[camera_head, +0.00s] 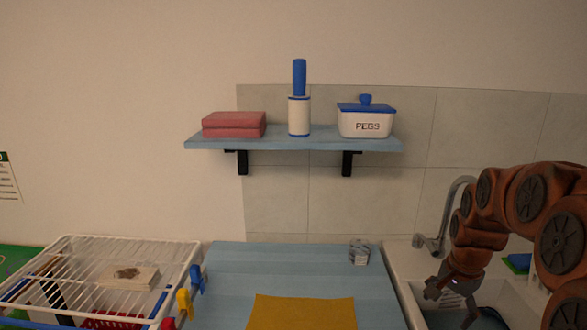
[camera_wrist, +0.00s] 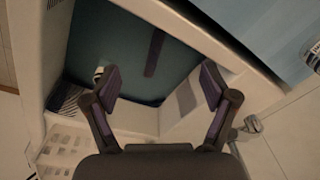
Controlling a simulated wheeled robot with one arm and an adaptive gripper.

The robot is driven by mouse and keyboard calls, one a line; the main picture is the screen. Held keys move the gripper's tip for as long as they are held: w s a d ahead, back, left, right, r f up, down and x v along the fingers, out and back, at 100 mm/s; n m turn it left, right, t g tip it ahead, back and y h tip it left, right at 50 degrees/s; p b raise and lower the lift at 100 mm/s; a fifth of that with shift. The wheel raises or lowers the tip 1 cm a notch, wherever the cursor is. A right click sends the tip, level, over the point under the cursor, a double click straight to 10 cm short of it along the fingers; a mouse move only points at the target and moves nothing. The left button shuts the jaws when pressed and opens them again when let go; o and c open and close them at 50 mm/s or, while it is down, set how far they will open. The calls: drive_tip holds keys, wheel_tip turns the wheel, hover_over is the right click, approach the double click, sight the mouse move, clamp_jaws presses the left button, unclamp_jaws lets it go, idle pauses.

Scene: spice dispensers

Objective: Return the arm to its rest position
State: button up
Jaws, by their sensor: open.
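My arm, orange-brown with dark round joints, is bent at the right of the head view. My gripper (camera_head: 457,305) points down over the sink (camera_head: 408,290), in front of the tap. In the wrist view my gripper (camera_wrist: 160,88) is open, its two dark fingers wide apart with nothing between them. Below the fingers lies the sink's dark teal basin (camera_wrist: 105,45) with a dark strip in it.
A blue shelf (camera_head: 290,143) holds folded red cloths (camera_head: 234,125), a blue-handled roller (camera_head: 299,110) and a PEGS box (camera_head: 366,122). A blue counter (camera_head: 260,265) bears a yellow cloth (camera_head: 300,312) and a small grey item (camera_head: 359,252). The tap (camera_head: 440,235) stands behind my gripper. A white rack (camera_head: 80,250) is at left.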

drive_tip(key=s+a+r+n+g+p, duration=0.1)
drive_tip(key=s+a+n, duration=0.5)
drive_tip(key=s, duration=0.8)
drive_tip(key=s+a+n+g+p, duration=0.1)
drive_tip(key=s+a+n, duration=0.4)
drive_tip(key=s+a, duration=0.5)
drive_tip(key=s+g, duration=0.1)
drive_tip(key=s, duration=0.3)
drive_tip(key=shift+s+r+n, duration=0.3)
drive_tip(key=shift+r+n, duration=0.05)
drive_tip(key=shift+n, duration=0.05)
